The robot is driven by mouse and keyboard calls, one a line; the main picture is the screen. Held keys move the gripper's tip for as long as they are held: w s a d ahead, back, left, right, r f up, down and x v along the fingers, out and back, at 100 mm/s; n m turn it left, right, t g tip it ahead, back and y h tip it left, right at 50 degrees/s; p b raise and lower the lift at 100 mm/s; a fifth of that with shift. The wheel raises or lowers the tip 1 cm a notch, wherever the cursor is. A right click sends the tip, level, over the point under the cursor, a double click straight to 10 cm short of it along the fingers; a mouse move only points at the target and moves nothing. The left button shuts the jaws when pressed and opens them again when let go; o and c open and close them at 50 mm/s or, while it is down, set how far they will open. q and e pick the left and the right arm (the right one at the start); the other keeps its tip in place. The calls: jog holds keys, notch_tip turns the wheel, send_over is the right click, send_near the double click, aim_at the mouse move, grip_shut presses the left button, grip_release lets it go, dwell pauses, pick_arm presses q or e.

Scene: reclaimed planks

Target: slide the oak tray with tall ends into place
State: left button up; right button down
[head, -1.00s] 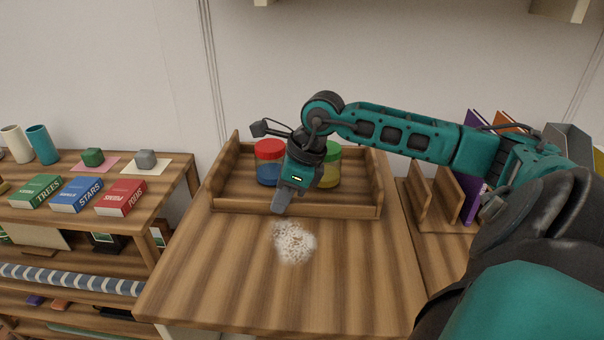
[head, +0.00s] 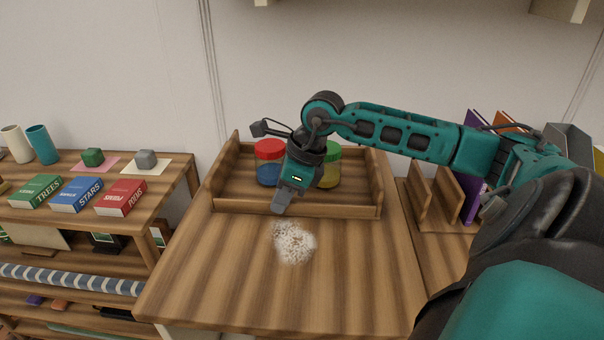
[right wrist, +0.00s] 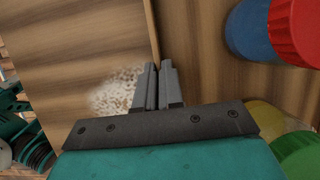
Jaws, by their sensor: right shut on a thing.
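The oak tray with tall ends (head: 345,209) sits toward the back of the wooden counter, its low front wall facing me. A blue jar with a red lid (head: 268,172) and a yellow jar with a green lid (head: 330,174) stand in it. My right gripper (head: 281,207) is at the tray's front wall, left of its middle, and is shut on that wall. In the right wrist view its two fingers (right wrist: 158,78) sit close together at the wall, with the blue jar (right wrist: 248,32) and yellow jar (right wrist: 262,118) beyond. My left gripper is not in view.
A white speckled patch (head: 294,243) lies on the counter (head: 220,275) in front of the tray. At left is a shelf unit with books (head: 78,194), blocks and cups. At right stands a wooden book holder (head: 447,200). The front of the counter is otherwise clear.

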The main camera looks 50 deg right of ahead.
jog(key=shift+w+r, duration=0.1)
jog(key=shift+w+d, duration=1.1)
jog(key=shift+d, duration=0.3)
jog(key=c, duration=0.9)
grip_release()
jog(key=shift+c, duration=0.2)
jog(key=shift+s+d+r, duration=0.15)
jog(key=shift+s+r, duration=0.05)
jog(key=shift+r, duration=0.2)
jog(key=p+v, duration=0.2)
jog(key=v, duration=0.4)
jog(key=shift+o, duration=0.4)
